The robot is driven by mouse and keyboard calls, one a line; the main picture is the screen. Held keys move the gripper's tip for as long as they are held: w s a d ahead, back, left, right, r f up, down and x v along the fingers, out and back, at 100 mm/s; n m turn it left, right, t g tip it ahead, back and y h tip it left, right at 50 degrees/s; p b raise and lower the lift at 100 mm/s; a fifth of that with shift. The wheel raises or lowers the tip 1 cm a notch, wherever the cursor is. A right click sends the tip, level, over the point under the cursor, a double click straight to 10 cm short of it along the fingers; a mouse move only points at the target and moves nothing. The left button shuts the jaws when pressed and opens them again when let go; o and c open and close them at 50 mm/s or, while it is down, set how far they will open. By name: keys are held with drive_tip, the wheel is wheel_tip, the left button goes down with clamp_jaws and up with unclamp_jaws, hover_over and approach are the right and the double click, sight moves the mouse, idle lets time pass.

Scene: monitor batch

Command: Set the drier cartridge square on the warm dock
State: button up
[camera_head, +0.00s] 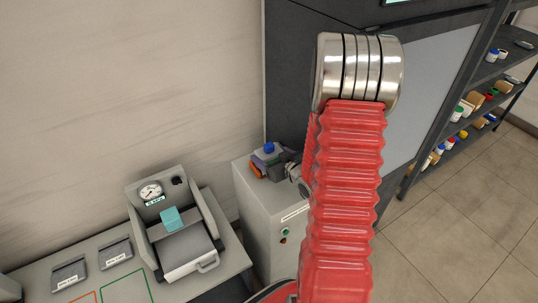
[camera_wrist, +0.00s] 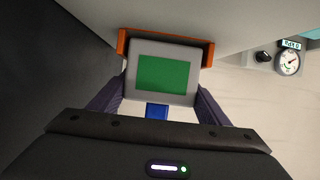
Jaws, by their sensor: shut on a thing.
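The drier cartridge (camera_wrist: 147,99) looks like a grey block with a green panel on its face and a blue part at its near edge. In the wrist view my gripper (camera_wrist: 161,88) has its two dark purple fingers on either side of it, shut on it. An orange bracket (camera_wrist: 166,35), which I take for the warm dock, borders the cartridge's far side, with its sides roughly parallel to the block. In the head view my gripper (camera_head: 271,164) is small and partly hidden at the top of a grey cabinet. I cannot tell whether the cartridge rests on the surface.
The grey cabinet (camera_head: 255,206) stands beside a bench holding a gauge unit (camera_head: 181,231) with a teal block (camera_head: 173,219). My red-sleeved arm covers much of the head view. Shelves (camera_head: 463,131) with jars are at the right, and bare floor lies in front.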

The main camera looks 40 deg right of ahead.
drive_tip(key=shift+f, duration=0.4)
idle(0.3)
drive_tip(key=o, duration=1.4)
drive_tip(key=shift+s, duration=0.1)
